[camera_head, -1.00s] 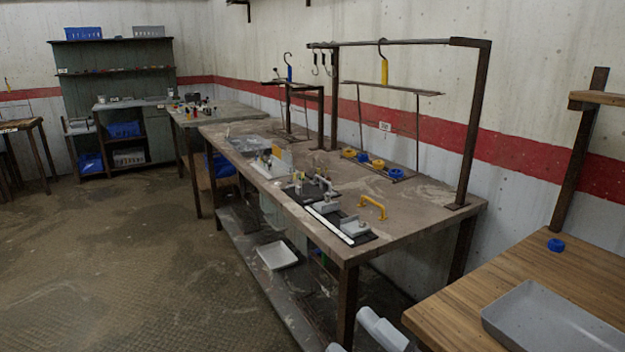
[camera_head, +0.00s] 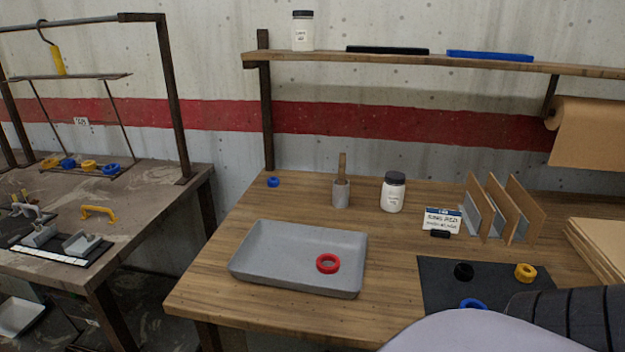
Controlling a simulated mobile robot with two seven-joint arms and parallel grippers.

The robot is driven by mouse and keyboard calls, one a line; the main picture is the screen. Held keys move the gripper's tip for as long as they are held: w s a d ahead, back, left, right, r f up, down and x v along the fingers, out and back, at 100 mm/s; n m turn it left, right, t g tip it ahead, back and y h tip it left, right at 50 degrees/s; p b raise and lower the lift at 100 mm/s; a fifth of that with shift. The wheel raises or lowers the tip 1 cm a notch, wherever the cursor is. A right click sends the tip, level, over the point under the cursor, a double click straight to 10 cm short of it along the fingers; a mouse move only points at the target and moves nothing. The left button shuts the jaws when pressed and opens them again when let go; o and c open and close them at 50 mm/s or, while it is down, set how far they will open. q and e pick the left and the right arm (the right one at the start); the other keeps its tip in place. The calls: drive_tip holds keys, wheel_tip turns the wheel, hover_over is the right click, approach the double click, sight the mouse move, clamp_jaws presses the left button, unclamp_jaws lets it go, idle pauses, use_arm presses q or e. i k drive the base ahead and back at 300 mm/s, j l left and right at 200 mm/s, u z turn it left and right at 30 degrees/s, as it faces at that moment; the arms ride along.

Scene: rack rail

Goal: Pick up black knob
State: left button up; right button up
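A small round black piece (camera_head: 463,271), which looks like the black knob, lies on a dark mat (camera_head: 437,286) at the right of the wooden table. It is hard to make out against the mat. A yellow ring-like piece (camera_head: 525,273) lies to its right and a blue one (camera_head: 473,303) in front of it, partly hidden by my arm. Part of my arm fills the bottom right corner, close to the mat. Neither of my grippers is in view.
A grey tray (camera_head: 262,279) holding a red ring (camera_head: 327,263) stands left of the mat. Behind are a white jar (camera_head: 393,193), a grey cup (camera_head: 341,193), a label stand (camera_head: 440,220) and upright dividers (camera_head: 510,208). A shelf (camera_head: 380,60) runs above. Bare wood lies between tray and mat.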

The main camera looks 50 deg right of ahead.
sight(464, 271)
drive_tip(key=z, duration=2.5)
